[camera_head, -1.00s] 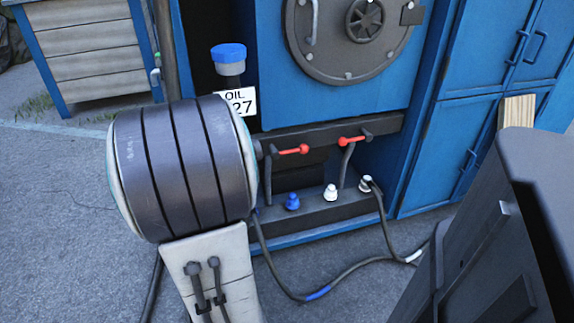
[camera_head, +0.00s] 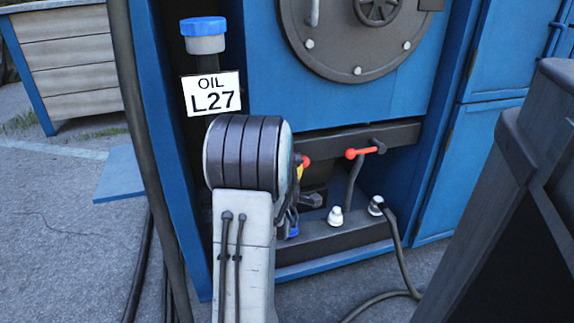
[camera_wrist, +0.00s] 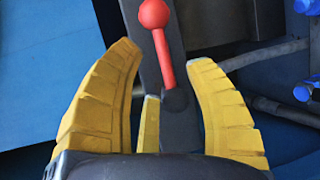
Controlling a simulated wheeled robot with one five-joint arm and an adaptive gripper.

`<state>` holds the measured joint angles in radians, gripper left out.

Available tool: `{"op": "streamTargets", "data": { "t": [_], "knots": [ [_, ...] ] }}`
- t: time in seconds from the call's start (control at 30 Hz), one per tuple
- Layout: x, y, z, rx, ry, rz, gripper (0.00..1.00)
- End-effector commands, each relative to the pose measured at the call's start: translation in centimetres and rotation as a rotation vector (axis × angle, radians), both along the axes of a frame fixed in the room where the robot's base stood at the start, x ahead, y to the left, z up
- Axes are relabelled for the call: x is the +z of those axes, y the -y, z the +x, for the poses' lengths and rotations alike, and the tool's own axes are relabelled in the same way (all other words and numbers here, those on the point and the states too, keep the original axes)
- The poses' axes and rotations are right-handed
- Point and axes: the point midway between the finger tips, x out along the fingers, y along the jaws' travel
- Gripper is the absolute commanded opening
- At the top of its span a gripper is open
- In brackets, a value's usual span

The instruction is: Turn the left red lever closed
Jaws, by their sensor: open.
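The left red lever's round tip (camera_head: 306,160) shows just right of my arm in the head view; my arm hides the rest. In the wrist view a red lever with a ball end (camera_wrist: 160,45) lies along a dark bar (camera_wrist: 138,40), its pivot lower down. My gripper (camera_wrist: 165,55) is open, with yellow fingers on both sides of this lever and a third finger below it to the left. I see no finger clearly touching the lever. In the head view a yellow finger (camera_head: 299,172) shows close beside the left lever.
A second red lever (camera_head: 360,153) sits farther right on the same bar. Below are a white cap (camera_head: 335,216), a plugged cable connector (camera_head: 376,205) and a blue connector (camera_head: 293,226) near my gripper. A sign (camera_head: 211,92) reads OIL L27. Blue cabinet walls stand on both sides.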

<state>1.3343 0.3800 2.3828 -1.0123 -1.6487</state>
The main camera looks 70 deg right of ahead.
Motion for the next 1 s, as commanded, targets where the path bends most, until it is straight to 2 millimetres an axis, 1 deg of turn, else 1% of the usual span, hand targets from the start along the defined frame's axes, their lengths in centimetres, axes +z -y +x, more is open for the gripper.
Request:
{"op": "streamTargets", "data": {
  "t": [0.03, 0.2, 0.43, 0.6, 0.9, 0.93, 1.0],
  "knots": [
    [-0.2, 0.6, 0.2, 0.0, 0.0, -0.001, 0.49],
    [-0.6, 2.6, 0.7, 0.001, 0.001, 0.0, 0.49],
    [-0.9, 4.5, 1.1, 0.001, 0.002, 0.001, 0.49],
    [-1.0, 5.1, 1.3, 0.001, 0.002, 0.002, 0.49],
    [-1.0, 5.2, 1.3, 0.001, 0.002, 0.002, 0.49],
    [-1.0, 5.2, 1.3, 0.001, 0.002, 0.002, 0.51],
    [-1.0, 5.2, 1.3, 0.001, 0.002, 0.002, 0.45]
  ]
}}
